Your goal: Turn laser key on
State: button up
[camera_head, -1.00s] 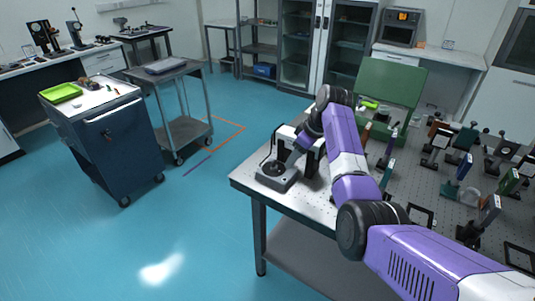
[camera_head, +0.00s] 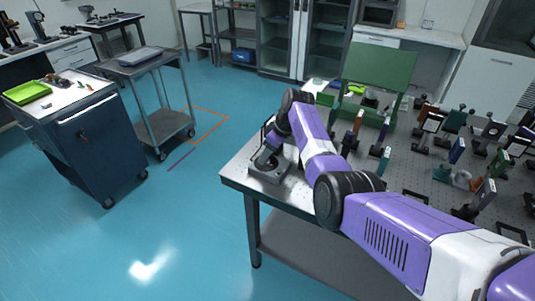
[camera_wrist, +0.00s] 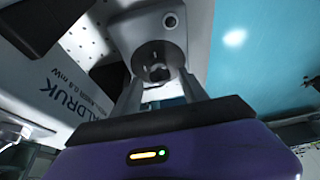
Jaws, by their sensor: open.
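A grey device (camera_head: 268,174) with a dark round part on top sits at the near left corner of the optical table (camera_head: 232,172). In the wrist view, a grey housing (camera_wrist: 195,30) carries a dark round key switch (camera_wrist: 152,60) and a small round button (camera_wrist: 170,20). My gripper (camera_wrist: 160,84) is open, its two fingers pointing at the switch, one on either side of its lower part. I cannot tell whether they touch it.
A white labelled panel (camera_wrist: 60,90) lies left of the housing in the wrist view. A green board (camera_head: 380,68) and several optic mounts stand behind and right of my arm. A dark blue cart (camera_head: 95,150) stands left. The floor between is clear.

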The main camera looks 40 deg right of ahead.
jog(key=shift+f, duration=0.3)
jog(key=shift+c, duration=0.4)
grip_shut()
